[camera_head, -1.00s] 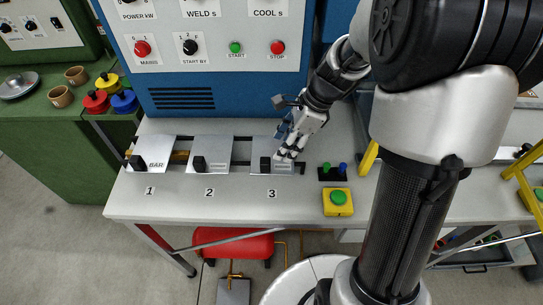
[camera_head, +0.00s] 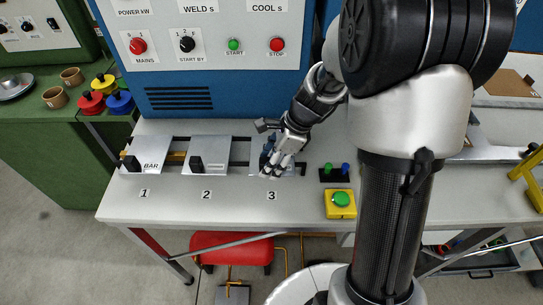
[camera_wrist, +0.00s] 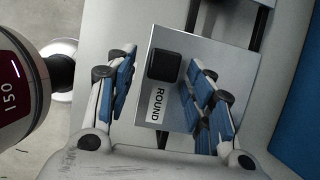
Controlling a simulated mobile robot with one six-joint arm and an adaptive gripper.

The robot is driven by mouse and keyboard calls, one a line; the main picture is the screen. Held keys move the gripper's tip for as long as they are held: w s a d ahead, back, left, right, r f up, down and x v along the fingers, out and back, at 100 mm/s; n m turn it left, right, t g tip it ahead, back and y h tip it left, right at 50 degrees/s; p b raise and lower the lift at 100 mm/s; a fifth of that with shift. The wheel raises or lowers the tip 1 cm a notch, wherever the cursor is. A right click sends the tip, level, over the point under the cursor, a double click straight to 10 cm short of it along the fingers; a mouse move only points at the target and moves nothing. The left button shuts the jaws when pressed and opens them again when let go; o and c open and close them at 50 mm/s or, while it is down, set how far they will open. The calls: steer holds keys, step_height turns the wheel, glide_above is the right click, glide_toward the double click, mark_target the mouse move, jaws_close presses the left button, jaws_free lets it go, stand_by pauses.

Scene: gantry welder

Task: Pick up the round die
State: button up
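The round die is a shiny metal plate labelled ROUND with a black block-like knob (camera_wrist: 177,53); its plate (camera_wrist: 225,45) fills the middle of the wrist view. In the head view this plate (camera_head: 255,169) lies at place 3 on the table, mostly covered by my gripper. My gripper (camera_head: 272,172) is over the plate, fingers pointing down. In the wrist view my gripper's (camera_wrist: 166,88) blue-padded fingers stand apart on either side of the knob, with nothing between them held. The plate mirrors the right finger. I cannot tell the height of the fingertips above it.
The BAR plate (camera_head: 150,153) lies at place 1 and another plate (camera_head: 212,150) at place 2. A button block (camera_head: 334,172) and a yellow box with a green button (camera_head: 341,204) are right of place 3. The blue welder panel (camera_head: 205,85) stands behind.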

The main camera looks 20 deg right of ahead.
jaws_close()
stand_by(0.4)
stand_by(0.5)
